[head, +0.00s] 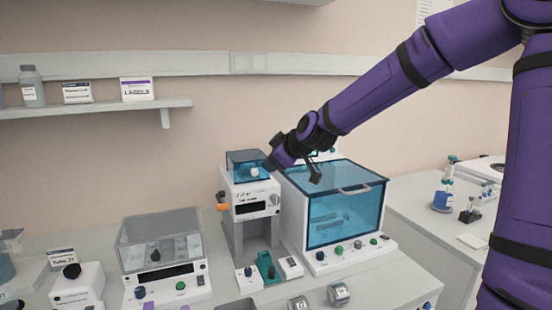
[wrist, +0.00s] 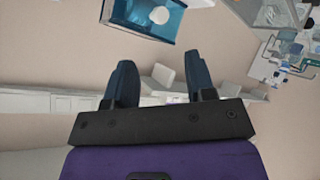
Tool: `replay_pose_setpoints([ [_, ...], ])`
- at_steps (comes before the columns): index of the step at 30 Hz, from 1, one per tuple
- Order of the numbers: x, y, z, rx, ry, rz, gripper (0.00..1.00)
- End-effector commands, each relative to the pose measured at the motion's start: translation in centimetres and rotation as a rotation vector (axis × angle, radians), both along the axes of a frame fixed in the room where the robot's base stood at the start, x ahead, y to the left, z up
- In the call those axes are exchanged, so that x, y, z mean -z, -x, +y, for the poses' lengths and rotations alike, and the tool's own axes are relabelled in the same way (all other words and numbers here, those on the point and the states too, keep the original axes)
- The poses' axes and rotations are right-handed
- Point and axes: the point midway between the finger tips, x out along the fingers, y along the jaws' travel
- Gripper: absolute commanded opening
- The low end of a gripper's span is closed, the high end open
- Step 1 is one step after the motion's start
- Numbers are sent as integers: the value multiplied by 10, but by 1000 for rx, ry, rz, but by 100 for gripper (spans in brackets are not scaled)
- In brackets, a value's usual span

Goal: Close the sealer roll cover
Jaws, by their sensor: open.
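The sealer (head: 252,196) is a white upright machine with a small display on its front. Its transparent blue roll cover (head: 246,157) sits on top, with a white roll (head: 254,172) showing inside. The blue roll housing (wrist: 138,14) and the roll (wrist: 161,17) also show at the top edge of the wrist view. I cannot tell how far the cover is open. My gripper (head: 314,172) is just right of the sealer top, partly hidden by my wrist. In the wrist view its two dark fingers (wrist: 159,72) are apart with nothing between them.
A larger blue-windowed machine (head: 346,216) stands close on the sealer's right, under my gripper. A clear-lidded device (head: 160,240) stands to the left. A wall shelf (head: 100,108) holds a bottle and label boxes.

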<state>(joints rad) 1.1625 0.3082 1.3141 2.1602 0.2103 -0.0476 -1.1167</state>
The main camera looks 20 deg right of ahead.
Motion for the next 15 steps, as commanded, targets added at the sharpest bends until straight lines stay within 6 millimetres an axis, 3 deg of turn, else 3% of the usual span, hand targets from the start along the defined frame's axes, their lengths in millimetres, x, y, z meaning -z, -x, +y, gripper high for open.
replay_pose_setpoints([
  [15,-5,7,-2,1,2,0,50],
])
